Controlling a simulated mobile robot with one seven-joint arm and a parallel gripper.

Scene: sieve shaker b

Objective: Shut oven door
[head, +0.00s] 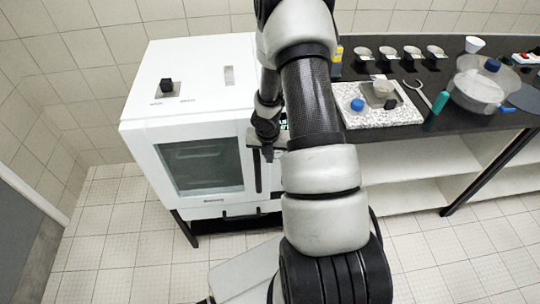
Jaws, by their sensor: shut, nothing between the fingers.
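The white oven (205,75) stands at the left of the counter. Its front door (150,165) has a dark glass window (200,165) and a black vertical handle (257,171) near its right edge. The door looks nearly flush with the body; I cannot tell whether it is fully shut or slightly ajar. My gripper (267,152) is shut and empty, pointing down beside the upper part of the handle. I cannot tell whether it touches the door. My arm hides the oven's right side.
The black-topped counter (455,135) extends to the right. It carries a granite slab (375,112) with a small balance, several small dishes, a teal bottle (436,108) and a clear bowl (477,90). The tiled floor (120,230) in front of the oven at left is clear.

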